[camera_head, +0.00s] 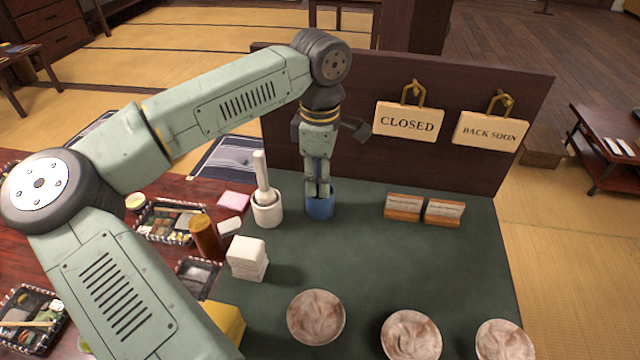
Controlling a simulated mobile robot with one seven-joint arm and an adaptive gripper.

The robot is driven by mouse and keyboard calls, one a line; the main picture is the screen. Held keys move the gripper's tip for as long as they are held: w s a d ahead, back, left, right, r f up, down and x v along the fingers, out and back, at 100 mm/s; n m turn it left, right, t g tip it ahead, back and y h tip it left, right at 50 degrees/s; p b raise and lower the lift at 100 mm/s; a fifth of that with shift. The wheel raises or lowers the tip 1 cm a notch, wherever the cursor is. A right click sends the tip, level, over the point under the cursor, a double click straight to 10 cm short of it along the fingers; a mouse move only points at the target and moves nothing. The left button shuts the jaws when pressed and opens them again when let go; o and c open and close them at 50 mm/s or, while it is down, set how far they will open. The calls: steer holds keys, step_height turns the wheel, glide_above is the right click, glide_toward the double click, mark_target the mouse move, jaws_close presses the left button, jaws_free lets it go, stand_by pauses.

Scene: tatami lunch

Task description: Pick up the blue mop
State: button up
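The blue mop (317,168) stands upright in a blue cup-like holder (320,208) near the back of the dark green tabletop. Only a narrow blue part of its handle shows between my fingers. My gripper (318,190) points straight down over the holder, with one finger on each side of the handle. The fingers are close together, but I cannot tell whether they press on the handle. The mop's head is hidden inside the holder, and my gripper covers its upper part.
A white mop-like tool (261,172) stands in a white holder (267,210) just left. Stacked white blocks (247,257), a brown cylinder (205,236) and several bowls (316,315) are nearer. Small signs (403,207) stand right. A dark upright board (470,92) rises behind.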

jaws_close()
